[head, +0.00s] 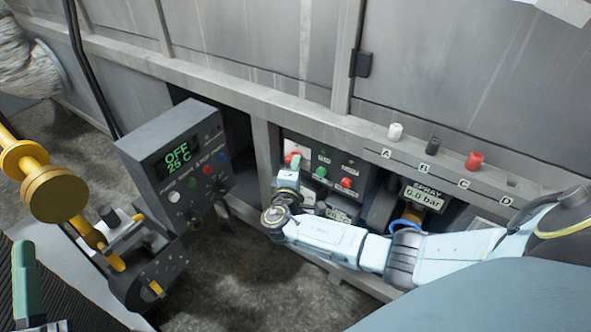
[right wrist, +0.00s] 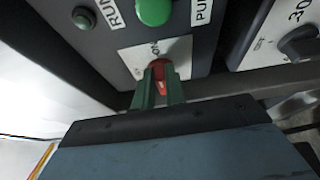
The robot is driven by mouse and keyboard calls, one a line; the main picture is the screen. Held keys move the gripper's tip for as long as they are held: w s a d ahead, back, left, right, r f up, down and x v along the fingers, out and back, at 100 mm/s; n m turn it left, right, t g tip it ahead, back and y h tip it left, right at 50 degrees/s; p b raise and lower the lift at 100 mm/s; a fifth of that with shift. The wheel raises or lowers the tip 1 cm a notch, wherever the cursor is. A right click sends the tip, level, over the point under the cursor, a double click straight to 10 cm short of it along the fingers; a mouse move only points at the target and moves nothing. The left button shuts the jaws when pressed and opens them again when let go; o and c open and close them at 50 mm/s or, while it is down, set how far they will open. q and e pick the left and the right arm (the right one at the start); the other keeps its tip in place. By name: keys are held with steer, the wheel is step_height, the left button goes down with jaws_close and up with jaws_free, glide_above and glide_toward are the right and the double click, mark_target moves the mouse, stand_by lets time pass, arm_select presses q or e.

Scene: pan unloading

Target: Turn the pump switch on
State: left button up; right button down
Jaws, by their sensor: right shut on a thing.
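The red switch (right wrist: 161,78) sits on a white plate (right wrist: 150,55) marked "ON" in the right wrist view, below a green button (right wrist: 154,10) and a partly cut-off label starting "PU". The two green fingers of my right gripper (right wrist: 158,88) are shut on the switch, one on each side. In the head view my right gripper (head: 291,168) is at the left end of the low control panel (head: 334,158), hiding part of it. A green finger of my left gripper (head: 25,280) shows at the lower left edge; its opening cannot be told.
A dark box (head: 179,160) with a display reading "OFF 25 C" stands left of the panel. A spray gauge (head: 424,195) reads 0.0 bar on the right. White (head: 395,131), black (head: 433,144) and red (head: 474,160) knobs line the ledge. Yellow pipework (head: 55,193) is at left.

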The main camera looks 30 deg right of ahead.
arm_select(q)
steer(key=shift+s+a+r+t, duration=0.1)
steer(key=shift+s+r+t, duration=0.1)
steer(key=shift+r+t, duration=0.15)
arm_select(e)
steer(key=shift+w+d+r, duration=0.1)
steer(key=shift+d+r, duration=0.05)
steer(key=shift+d, duration=0.05)
steer(key=c, duration=1.4)
jaws_free()
steer(key=shift+c, duration=0.2)
arm_select(q)
steer(key=shift+f, duration=0.1)
arm_select(e)
steer(key=shift+a, duration=0.1)
